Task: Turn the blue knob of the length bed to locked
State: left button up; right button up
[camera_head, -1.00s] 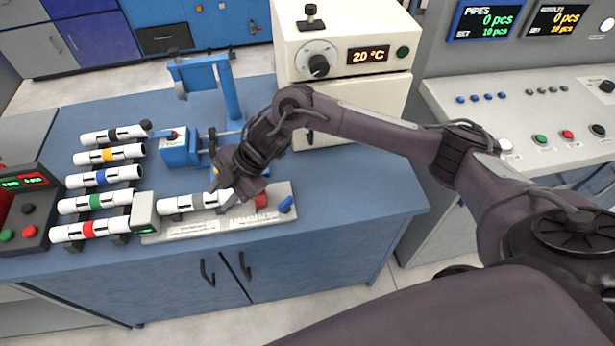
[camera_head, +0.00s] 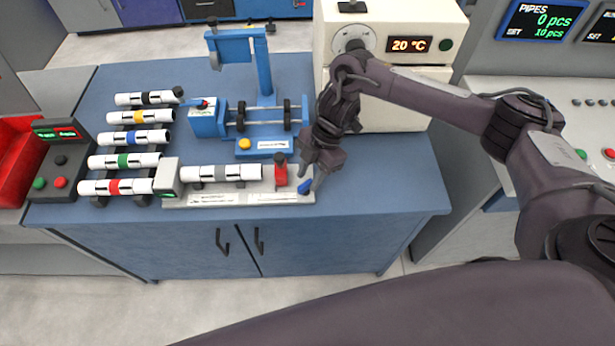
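The length bed (camera_head: 240,199) is a light grey plate at the front of the blue bench. A white pipe with grey and black bands (camera_head: 222,173) lies on it, between a grey end block with a small green display (camera_head: 168,176) and a red stop (camera_head: 281,172). The blue knob (camera_head: 305,187) is at the bed's right end. My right gripper (camera_head: 310,178) points down just above and behind the knob. Its fingers look apart, with nothing held between them. Whether they touch the knob cannot be told. My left gripper is out of view.
Several banded pipes lie on a rack to the left, including a red-banded one (camera_head: 115,187). A blue fixture (camera_head: 262,115) with a yellow button stands behind the bed. A white oven (camera_head: 390,60) reading 20 °C stands behind my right arm. The front bench strip is clear.

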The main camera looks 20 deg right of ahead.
jog(key=shift+x, duration=1.05)
jog(key=shift+c, duration=0.4)
grip_shut()
